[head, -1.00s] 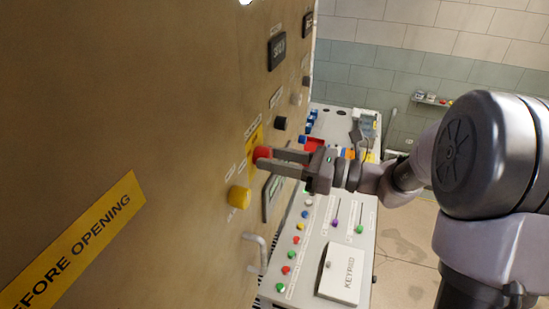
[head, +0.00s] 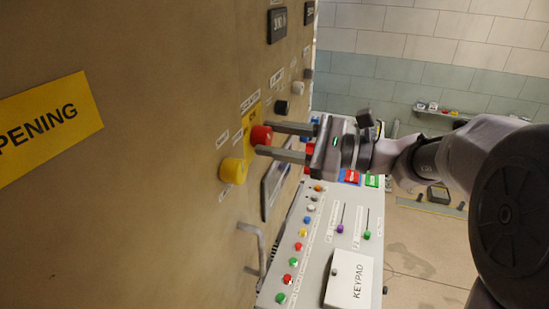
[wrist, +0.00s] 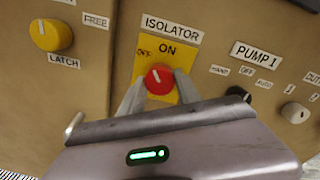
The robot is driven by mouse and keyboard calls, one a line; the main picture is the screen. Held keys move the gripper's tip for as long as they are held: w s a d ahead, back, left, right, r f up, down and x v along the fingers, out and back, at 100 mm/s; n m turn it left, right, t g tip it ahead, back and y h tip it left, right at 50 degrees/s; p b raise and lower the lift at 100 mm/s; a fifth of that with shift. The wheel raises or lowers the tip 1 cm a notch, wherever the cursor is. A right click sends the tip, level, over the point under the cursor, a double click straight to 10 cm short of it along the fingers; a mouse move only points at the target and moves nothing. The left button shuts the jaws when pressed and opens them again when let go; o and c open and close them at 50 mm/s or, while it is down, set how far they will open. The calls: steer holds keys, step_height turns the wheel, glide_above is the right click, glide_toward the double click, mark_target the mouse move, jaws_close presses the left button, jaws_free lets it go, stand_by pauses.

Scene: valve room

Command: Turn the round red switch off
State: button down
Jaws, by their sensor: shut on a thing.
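The round red switch (head: 261,136) sits on the brown upright panel, on a yellow plate, with a label reading ISOLATOR above it in the wrist view. In the wrist view the red switch (wrist: 159,79) has a short white mark that points up and slightly left, between the words OFF at upper left and ON at the top. My gripper (head: 264,139) has one finger on each side of the switch and is shut on it. In the wrist view my gripper (wrist: 158,92) hides the lower part of the yellow plate.
A yellow LATCH knob (head: 233,171) is beside the switch, and a black PUMP 1 knob (head: 282,107) is on its other side. A metal handle (head: 256,245) juts from the panel. A console (head: 318,262) with several buttons stands below.

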steer(key=n+b, duration=0.2)
steer(key=b, duration=0.2)
steer(key=n+b, duration=0.3)
steer(key=b, duration=0.1)
steer(key=shift+f+n, duration=0.3)
steer(key=shift+f, duration=0.1)
steer(key=n+b, duration=0.3)
steer(key=b, duration=0.2)
steer(key=shift+r, duration=0.2)
steer(key=shift+r+n+b, duration=0.1)
steer(key=shift+n+b, duration=0.6)
steer(key=shift+n, duration=0.1)
steer(key=shift+r, duration=0.1)
steer(key=c, duration=0.9)
jaws_free()
steer(key=shift+o, duration=0.2)
steer(key=shift+d, duration=0.1)
